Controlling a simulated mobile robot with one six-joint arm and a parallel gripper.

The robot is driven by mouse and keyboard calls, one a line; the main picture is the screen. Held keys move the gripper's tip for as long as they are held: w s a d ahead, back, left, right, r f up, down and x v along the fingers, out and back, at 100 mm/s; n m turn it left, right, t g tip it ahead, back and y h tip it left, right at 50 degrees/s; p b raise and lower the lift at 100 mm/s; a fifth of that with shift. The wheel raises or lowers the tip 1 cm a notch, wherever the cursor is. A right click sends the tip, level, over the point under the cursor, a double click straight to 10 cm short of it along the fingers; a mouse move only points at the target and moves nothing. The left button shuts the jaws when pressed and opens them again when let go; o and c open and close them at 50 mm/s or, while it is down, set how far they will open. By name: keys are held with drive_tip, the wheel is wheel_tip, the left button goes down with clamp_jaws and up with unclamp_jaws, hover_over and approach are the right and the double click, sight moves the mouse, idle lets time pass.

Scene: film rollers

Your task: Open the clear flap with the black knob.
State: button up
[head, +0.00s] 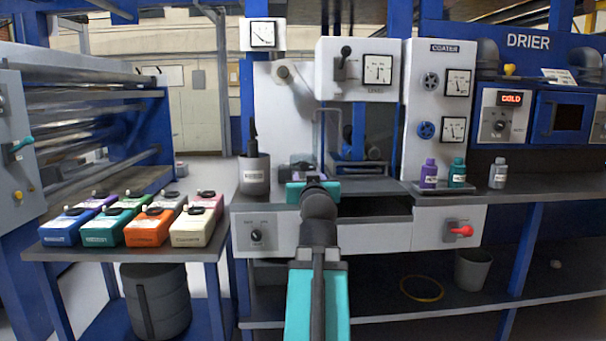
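A see-through panel (378,122), which looks like the clear flap, covers the recess in the middle of the coater, below the white box with the level dial. A small dark shape (347,132) near its left part may be the black knob; it is too small to be sure. The panel appears to hang down, but its edges are faint. My gripper (306,178) is in front of and below the panel, at the recess's lower left. My own wrist hides most of its fingers, so I cannot see whether they are apart or touching anything.
A grey cup (254,176) with dark tools stands left of the recess. Purple (428,174), teal (457,173) and grey (498,173) bottles stand right. Several coloured canisters (145,226) fill the left table.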

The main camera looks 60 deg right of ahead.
sight(305, 166)
drive_tip(key=shift+w+d+r+p, duration=0.1)
drive_tip(key=shift+w+d+p, duration=0.1)
drive_tip(key=shift+p, duration=0.3)
drive_tip(key=p+x, duration=0.3)
drive_tip(key=p, duration=0.4)
drive_tip(key=shift+w+d, duration=0.2)
drive_tip(key=shift+d, duration=0.05)
drive_tip(key=p+x, duration=0.3)
drive_tip(key=p, duration=0.5)
drive_tip(key=shift+w+a+r, duration=0.1)
idle(0.5)
drive_tip(key=d+p, duration=0.1)
drive_tip(key=p, duration=0.3)
drive_tip(key=shift+w, duration=0.25)
drive_tip(key=shift+w+d+f, duration=0.2)
drive_tip(key=shift+w+d, duration=0.05)
drive_tip(key=shift+d, duration=0.2)
drive_tip(key=shift+x, duration=2.25)
drive_tip(key=shift+f, duration=0.1)
